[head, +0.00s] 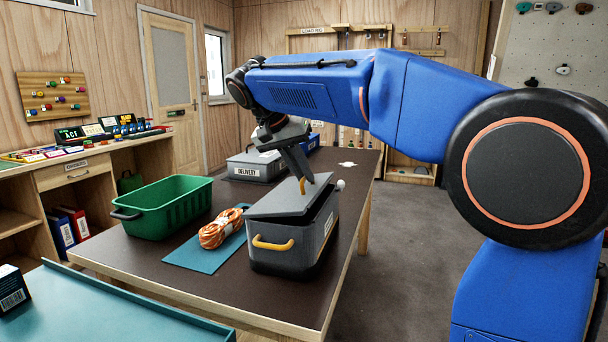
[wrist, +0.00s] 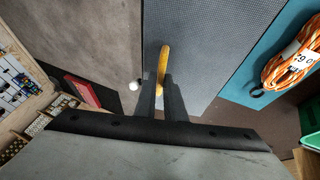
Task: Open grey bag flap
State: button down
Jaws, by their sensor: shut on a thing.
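The grey bag (head: 283,259) stands on the dark table, a box shape with a yellow handle (head: 272,243) on its near side. Its grey flap (head: 284,202) sits over the top, tilted, with a dark gap along the right side. A yellow loop (head: 302,186) stands up at the flap's far end. My gripper (head: 305,180) is at this loop. In the wrist view, my two fingers (wrist: 167,98) are shut on the yellow loop (wrist: 164,66), with the grey flap (wrist: 215,40) beyond. The bag's inside is hidden.
An orange rope coil (head: 221,228) lies on a blue mat (head: 186,254) left of the bag. A green crate (head: 166,208) stands further left. A grey box marked DELIVERY (head: 247,170) stands behind. A small white ball (head: 340,184) shows beside the loop. Floor right of the table is clear.

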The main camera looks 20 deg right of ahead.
aim_at(292, 192)
jog(key=shift+w+a+r, duration=0.4)
jog(key=shift+a+r, duration=0.2)
jog(key=shift+r, duration=0.1)
jog(key=shift+w+a, duration=0.1)
jog(key=shift+a, duration=0.05)
jog(key=shift+w+a+r, duration=0.3)
jog(key=shift+a+r, duration=0.1)
jog(key=shift+a, duration=0.05)
jog(key=c, duration=2.3)
grip_release()
jog(key=shift+a+r, duration=0.1)
jog(key=shift+r, duration=0.05)
jog(key=o, duration=1.1)
jog(key=shift+r, duration=0.1)
jog(key=r, duration=0.1)
jog(key=d+r, duration=0.1)
jog(key=r, duration=0.1)
jog(key=s+r, duration=0.1)
jog(key=shift+d+r, duration=0.35)
